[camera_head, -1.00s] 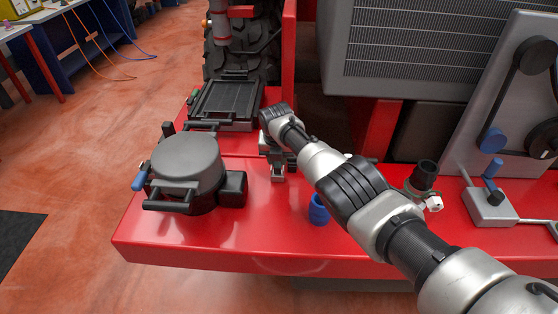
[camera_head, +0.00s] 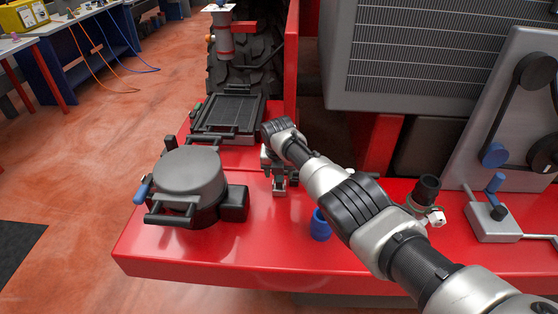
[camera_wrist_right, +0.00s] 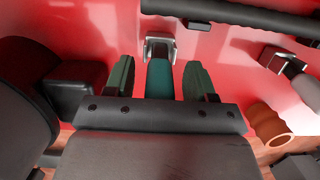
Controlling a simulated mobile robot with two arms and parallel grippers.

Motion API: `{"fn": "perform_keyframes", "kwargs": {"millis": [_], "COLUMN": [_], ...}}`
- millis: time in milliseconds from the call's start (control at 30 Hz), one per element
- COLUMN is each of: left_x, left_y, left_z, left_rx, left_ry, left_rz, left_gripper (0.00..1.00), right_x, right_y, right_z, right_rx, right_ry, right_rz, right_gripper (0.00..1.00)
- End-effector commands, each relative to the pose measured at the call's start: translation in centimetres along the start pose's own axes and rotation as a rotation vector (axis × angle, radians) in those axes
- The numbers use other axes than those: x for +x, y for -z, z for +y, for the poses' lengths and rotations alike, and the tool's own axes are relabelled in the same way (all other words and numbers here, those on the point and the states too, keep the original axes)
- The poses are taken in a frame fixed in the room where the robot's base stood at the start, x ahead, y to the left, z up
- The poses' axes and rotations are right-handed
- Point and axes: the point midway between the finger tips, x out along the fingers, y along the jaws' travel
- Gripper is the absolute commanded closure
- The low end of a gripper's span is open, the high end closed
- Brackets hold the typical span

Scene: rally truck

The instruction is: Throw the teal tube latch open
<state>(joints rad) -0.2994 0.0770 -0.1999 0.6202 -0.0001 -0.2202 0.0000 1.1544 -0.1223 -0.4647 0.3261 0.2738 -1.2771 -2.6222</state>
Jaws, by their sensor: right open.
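In the right wrist view, the teal latch lever (camera_wrist_right: 160,78) lies between the two dark green fingers of my right gripper (camera_wrist_right: 159,80). The gripper is open, with a gap on each side of the lever. A metal bracket (camera_wrist_right: 160,46) stands at the lever's far end. A black tube (camera_wrist_right: 235,14) runs across the top of that view. In the head view, my right gripper (camera_head: 279,165) points down at the red bench, beside the grey canister. My wrist and forearm hide most of the latch there. My left gripper is not in view.
A grey round canister (camera_head: 188,172) stands close to the left of my right gripper. A black ribbed case (camera_head: 228,110) lies behind. A blue-handled lever box (camera_head: 492,218) is at right. The red bench front (camera_head: 240,255) is clear.

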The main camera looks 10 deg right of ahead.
Motion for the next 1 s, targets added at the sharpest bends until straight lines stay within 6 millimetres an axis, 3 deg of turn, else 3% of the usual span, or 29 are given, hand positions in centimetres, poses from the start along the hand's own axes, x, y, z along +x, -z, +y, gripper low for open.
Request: {"fn": "perform_keyframes", "kwargs": {"millis": [200,700,1000], "left_x": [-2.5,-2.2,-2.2], "left_y": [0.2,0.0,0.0], "left_z": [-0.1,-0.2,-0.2], "left_rx": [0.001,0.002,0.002], "left_ry": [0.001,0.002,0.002], "left_rz": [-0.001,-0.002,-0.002], "left_gripper": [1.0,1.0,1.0], "right_x": [-3.1,-9.5,-10.4], "right_y": [-0.1,-0.1,0.0], "right_z": [-0.1,-0.1,-0.1], "right_rx": [0.001,0.001,0.001], "right_ry": [-0.001,0.001,0.002], "right_rz": [-0.002,-0.001,0.001], "right_gripper": [0.45,0.45,0.45]}}
